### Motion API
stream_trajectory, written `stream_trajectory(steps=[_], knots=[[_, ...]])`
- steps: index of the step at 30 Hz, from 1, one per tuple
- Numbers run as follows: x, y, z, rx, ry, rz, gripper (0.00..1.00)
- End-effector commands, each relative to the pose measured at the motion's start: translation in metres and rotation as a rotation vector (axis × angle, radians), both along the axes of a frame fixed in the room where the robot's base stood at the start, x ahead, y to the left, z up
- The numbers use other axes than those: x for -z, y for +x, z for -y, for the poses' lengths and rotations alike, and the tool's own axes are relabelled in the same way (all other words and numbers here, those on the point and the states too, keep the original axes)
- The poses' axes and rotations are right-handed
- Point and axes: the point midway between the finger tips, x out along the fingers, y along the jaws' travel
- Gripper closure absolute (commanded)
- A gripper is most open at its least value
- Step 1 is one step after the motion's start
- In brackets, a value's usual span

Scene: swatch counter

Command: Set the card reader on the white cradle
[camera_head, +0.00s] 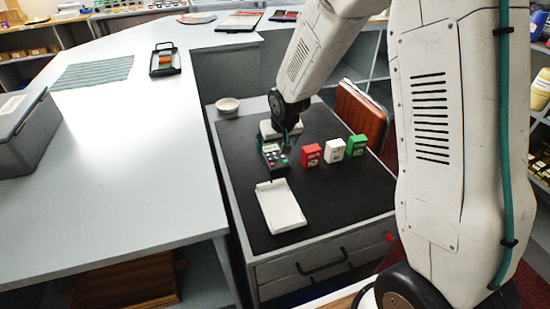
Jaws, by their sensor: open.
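The card reader (275,160) is a small dark device with a light screen and coloured keys. It is on or just above the dark mat (235,172), directly behind the white cradle (281,207). The cradle is a shallow white tray lying on the mat, with nothing on it. My gripper (284,141) points down at the far end of the card reader. Its fingers are small and partly hidden by the arm, and it is open. I cannot tell whether the fingers touch the reader.
A red box (311,155), a white box (334,150) and a green box (356,146) stand right of the reader. A small bowl (228,104) is at the mat's back left. The mat's front right is clear.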

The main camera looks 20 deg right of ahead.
Motion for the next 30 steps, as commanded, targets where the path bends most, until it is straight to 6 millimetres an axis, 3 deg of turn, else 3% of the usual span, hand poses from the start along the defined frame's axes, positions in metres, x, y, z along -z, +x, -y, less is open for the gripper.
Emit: stream_trajectory(steps=[12, 22, 23, 27, 30], knots=[[0.05, 0.02, 0.0, 0.0, -0.001, -0.003, 0.07], [0.057, 0.023, -0.001, -0.001, 0.0, -0.001, 0.07], [0.057, 0.023, -0.001, 0.0, 0.0, -0.001, 0.1], [0.057, 0.023, 0.0, 0.0, 0.0, -0.001, 0.49], [0.057, 0.023, 0.0, 0.0, 0.0, 0.0, 0.69]])
